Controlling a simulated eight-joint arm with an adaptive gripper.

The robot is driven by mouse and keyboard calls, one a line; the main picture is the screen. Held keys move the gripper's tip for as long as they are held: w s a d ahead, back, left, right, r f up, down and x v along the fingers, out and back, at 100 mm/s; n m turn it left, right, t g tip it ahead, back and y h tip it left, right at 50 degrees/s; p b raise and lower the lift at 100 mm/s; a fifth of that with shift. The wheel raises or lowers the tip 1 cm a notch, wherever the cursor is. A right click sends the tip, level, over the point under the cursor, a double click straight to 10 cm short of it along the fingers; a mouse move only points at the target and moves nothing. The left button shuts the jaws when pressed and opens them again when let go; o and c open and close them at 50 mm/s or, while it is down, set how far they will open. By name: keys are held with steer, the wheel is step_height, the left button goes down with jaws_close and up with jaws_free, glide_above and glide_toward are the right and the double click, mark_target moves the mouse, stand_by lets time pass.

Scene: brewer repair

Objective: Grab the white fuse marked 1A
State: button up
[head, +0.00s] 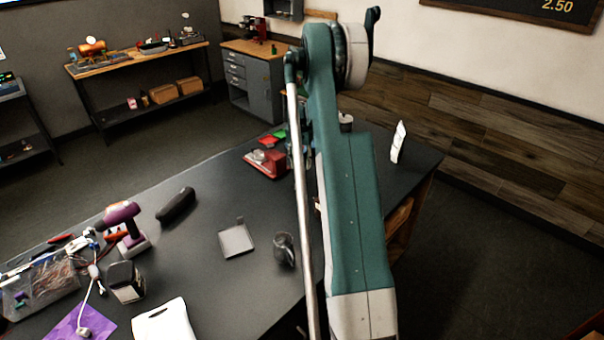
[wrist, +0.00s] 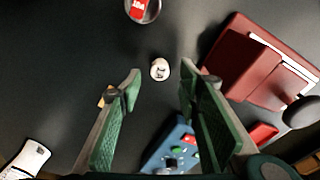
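A small white round-topped piece (wrist: 159,69) with a dark marking stands on the dark table top in the wrist view. It may be the white fuse, but the marking is too small to read. My gripper (wrist: 161,73) is open, with its two green fingers apart. The white piece appears between the fingertips, and nothing is held. I cannot tell how far below the fingertips it is. In the head view my arm hides the gripper and the white piece.
A dark red device (wrist: 240,62) sits close to the right finger. A blue box with buttons (wrist: 175,148) lies between the fingers, nearer the palm. A round container with something red (wrist: 142,9) is at the top. An orange piece (wrist: 103,97) is partly behind the left finger.

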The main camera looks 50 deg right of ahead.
mark_target(302, 169)
steer(key=shift+w+d+f+p, duration=0.1)
steer(key=shift+d+f+p, duration=0.15)
steer(key=shift+f, duration=1.05)
steer(key=shift+w+d+f+p, duration=0.1)
steer(key=shift+f+p, duration=0.1)
steer(key=shift+f, duration=1.05)
steer(key=shift+c, duration=0.5)
steer(key=c, duration=0.9)
